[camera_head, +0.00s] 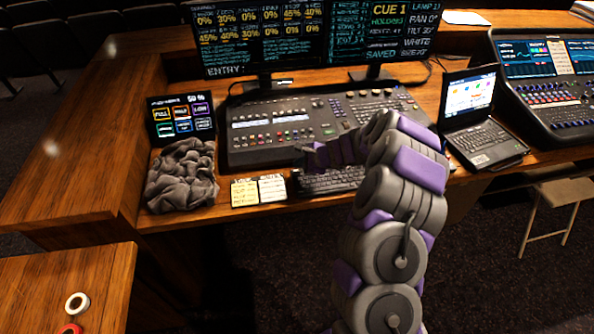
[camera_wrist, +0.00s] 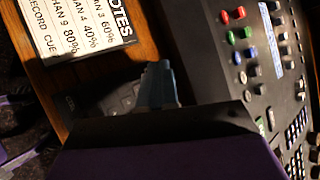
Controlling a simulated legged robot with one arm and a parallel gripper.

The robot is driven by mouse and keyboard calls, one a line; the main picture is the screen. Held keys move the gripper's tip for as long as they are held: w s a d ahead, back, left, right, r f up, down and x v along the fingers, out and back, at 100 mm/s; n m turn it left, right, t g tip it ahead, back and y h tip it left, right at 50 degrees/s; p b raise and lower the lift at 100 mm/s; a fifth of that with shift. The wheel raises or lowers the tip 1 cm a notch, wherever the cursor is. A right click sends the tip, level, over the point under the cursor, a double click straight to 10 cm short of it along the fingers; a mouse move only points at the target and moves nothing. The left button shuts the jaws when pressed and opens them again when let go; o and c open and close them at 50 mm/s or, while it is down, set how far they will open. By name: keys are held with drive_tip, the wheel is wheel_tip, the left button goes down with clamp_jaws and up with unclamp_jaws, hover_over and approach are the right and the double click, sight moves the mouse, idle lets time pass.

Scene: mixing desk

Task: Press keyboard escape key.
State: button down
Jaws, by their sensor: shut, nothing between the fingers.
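The black keyboard (camera_head: 325,183) lies on the desk's front edge, just right of the note cards. My arm covers its right part in the head view. My gripper (camera_head: 308,154) is shut and empty, over the far left side of the keyboard, near the console's front edge. In the wrist view the fingers (camera_wrist: 159,82) point toward the strip between keyboard and console. A few dark keys of the keyboard (camera_wrist: 118,100) show left of them. I cannot pick out the escape key, or tell whether the fingertips touch anything.
The lighting console (camera_head: 270,125) is right behind. A crumpled grey cloth (camera_head: 182,176), a small touch screen (camera_head: 181,115) and a laptop (camera_head: 475,120) stand around.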

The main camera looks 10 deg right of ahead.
drive_tip(key=shift+d, duration=0.1)
drive_tip(key=shift+a, duration=0.75)
drive_tip(key=shift+d, duration=0.55)
drive_tip(key=shift+a+f, duration=0.15)
drive_tip(key=shift+f, duration=0.1)
drive_tip(key=shift+a+f, duration=0.1)
drive_tip(key=shift+a, duration=0.3)
drive_tip(key=shift+d+f+b, duration=0.1)
drive_tip(key=shift+d+b, duration=0.2)
drive_tip(key=shift+d, duration=0.05)
drive_tip(key=shift+a+f, duration=0.2)
drive_tip(key=shift+f, duration=0.05)
drive_tip(key=shift+r, duration=0.1)
drive_tip(key=shift+d+r+p, duration=0.2)
drive_tip(key=shift+r+p, duration=0.4)
drive_tip(key=shift+r, duration=0.05)
